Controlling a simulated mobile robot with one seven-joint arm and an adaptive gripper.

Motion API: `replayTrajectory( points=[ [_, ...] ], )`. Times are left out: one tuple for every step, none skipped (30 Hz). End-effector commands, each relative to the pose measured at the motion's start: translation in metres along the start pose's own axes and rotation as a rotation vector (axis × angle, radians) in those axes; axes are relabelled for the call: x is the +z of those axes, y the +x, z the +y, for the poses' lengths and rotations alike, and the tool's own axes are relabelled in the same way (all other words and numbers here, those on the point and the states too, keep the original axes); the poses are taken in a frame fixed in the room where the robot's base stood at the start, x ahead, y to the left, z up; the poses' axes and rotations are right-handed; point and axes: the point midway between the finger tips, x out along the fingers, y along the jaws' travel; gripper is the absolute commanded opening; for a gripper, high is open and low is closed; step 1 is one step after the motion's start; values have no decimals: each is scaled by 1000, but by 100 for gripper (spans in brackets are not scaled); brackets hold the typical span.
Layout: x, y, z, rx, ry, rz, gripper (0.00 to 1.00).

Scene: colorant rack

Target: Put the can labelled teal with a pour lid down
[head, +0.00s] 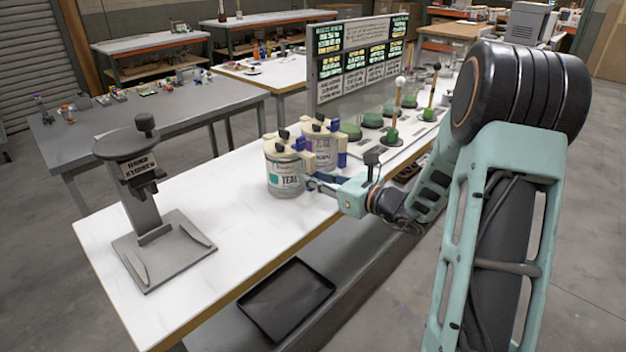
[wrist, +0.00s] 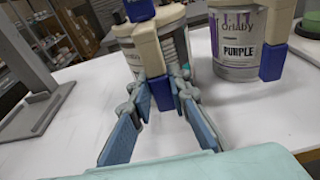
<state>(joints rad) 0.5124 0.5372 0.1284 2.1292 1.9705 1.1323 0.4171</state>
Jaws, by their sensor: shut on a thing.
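The can labelled teal (head: 285,178) stands upright on or just above the white table; I cannot tell whether its base touches. It has a pour lid with a beige and blue handle. My gripper (head: 312,181) reaches it from the right. In the wrist view my gripper (wrist: 162,95) is shut on the lower part of the handle of the teal can (wrist: 174,46), whose label is turned away and whose base is partly hidden by the fingers. A can labelled purple (wrist: 238,50), with a similar lid, stands close behind to the right; it also shows in the head view (head: 325,158).
A grey stand (head: 145,200) is on the table's left end. Bare white tabletop (head: 225,190) lies between it and the cans. Behind the cans are a sign board (head: 358,60) and green-topped containers (head: 372,120). A black tray (head: 287,298) lies below the table's front edge.

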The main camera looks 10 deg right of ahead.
Motion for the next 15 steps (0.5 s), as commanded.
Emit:
replayTrajectory(
  points=[
    [1,1,0,1,-3,-8,0],
    [1,1,0,1,-4,-9,0],
    [1,1,0,1,-5,-9,0],
    [1,1,0,1,-5,-9,0],
    [1,1,0,1,-5,-8,0],
    [1,1,0,1,-5,-8,0],
    [-2,0,0,0,-2,-2,17],
    [-2,0,0,0,-2,-1,21],
    [-2,0,0,0,-2,-2,25],
    [-2,0,0,0,-2,-2,28],
    [-2,0,0,0,-2,-2,32],
    [-2,0,0,0,-2,-2,34],
    [-2,0,0,0,-2,-2,34],
    [-2,0,0,0,-2,-2,34],
    [-2,0,0,0,-2,-2,34]
  ],
)
